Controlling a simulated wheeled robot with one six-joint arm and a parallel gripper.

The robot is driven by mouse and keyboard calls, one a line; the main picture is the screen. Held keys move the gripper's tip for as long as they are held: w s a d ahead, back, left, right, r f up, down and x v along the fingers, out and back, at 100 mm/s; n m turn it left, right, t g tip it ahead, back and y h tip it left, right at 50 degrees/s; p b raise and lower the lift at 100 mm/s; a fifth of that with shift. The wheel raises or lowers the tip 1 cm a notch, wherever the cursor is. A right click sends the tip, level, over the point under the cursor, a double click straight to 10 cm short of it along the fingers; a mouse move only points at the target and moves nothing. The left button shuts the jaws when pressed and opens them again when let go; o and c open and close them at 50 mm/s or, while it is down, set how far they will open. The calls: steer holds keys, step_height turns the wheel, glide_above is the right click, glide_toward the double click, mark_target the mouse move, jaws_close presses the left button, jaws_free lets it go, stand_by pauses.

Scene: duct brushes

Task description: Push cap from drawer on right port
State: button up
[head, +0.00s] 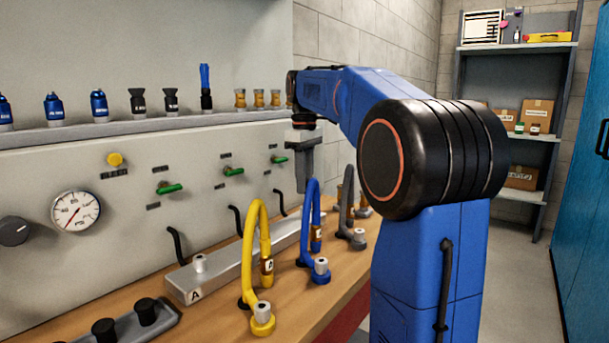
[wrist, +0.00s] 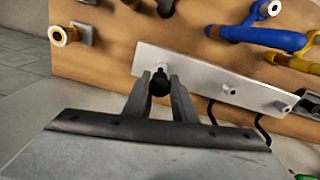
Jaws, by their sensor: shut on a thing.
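A long pale metal block (head: 240,262) marked A lies along the bench. A white port (head: 199,263) stands at its near end, and the block also shows in the wrist view (wrist: 195,75). My gripper (head: 303,185) points down over the far, right part of the block. In the wrist view my gripper (wrist: 160,85) is shut on a small black cap (wrist: 159,86). A white port tip (wrist: 160,67) shows just beyond the cap, partly hidden by it and the fingers. I cannot tell whether the cap touches that port. No drawer is plainly seen.
Yellow (head: 262,250), blue (head: 309,230) and grey (head: 348,205) hoses stand in front of the block. A dark tray (head: 165,327) with black caps is at lower left. Behind are a panel with green valves (head: 169,188) and a shelf (head: 70,135) of fittings.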

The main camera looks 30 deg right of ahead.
steer(key=shift+f, duration=1.55)
steer(key=shift+s+f, duration=0.1)
steer(key=shift+f, duration=0.35)
stand_by(1.2)
steer(key=o, duration=1.2)
steer(key=shift+c, duration=0.2)
step_height(320, 180, up, 17)
steer(key=shift+r, duration=0.15)
